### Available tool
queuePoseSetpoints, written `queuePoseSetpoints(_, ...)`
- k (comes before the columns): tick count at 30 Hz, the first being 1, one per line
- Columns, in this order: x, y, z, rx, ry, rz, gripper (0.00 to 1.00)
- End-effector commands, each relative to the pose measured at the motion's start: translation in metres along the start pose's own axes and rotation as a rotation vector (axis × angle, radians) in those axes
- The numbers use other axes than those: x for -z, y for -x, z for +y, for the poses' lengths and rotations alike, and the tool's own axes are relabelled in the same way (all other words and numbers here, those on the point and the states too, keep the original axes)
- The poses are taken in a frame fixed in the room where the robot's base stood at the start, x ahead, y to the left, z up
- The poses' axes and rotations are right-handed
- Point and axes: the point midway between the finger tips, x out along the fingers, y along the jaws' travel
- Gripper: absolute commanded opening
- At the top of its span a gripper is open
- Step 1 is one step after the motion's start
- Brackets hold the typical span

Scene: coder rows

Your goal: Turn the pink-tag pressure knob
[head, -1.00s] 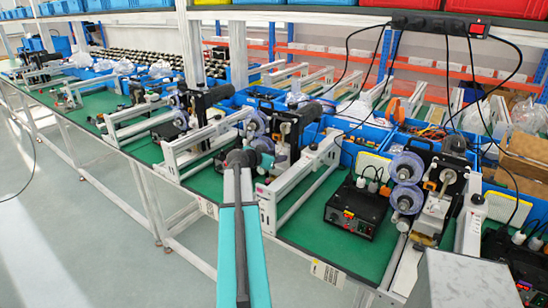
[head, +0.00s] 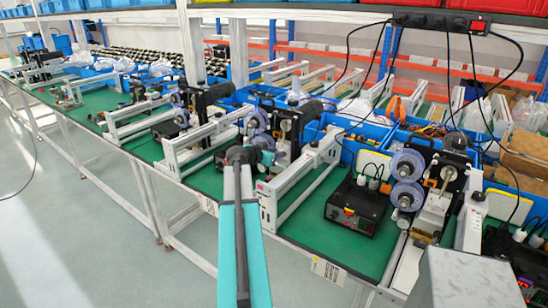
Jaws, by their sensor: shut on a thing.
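My arm reaches forward from the bottom middle in the head view. Its far end, with my gripper (head: 270,155), is up against the front of a coder machine (head: 285,128) in the middle of the bench row. The jaws are small and mostly hidden by my wrist. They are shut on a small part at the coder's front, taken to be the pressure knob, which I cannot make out.
Another coder with purple rollers (head: 407,163) and a black control box (head: 355,208) stand to the right. White rail frames (head: 300,180) flank my gripper. Blue bins (head: 365,155) sit behind. Black cables hang from a power strip (head: 425,22). The left floor is clear.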

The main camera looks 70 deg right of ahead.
Motion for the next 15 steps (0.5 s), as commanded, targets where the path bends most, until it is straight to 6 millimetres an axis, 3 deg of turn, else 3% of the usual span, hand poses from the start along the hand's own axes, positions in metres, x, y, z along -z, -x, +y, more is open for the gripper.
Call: queuePoseSetpoints(15, -0.0010, -0.0024, -0.0095, -0.052, 0.161, 0.008, 0.02)
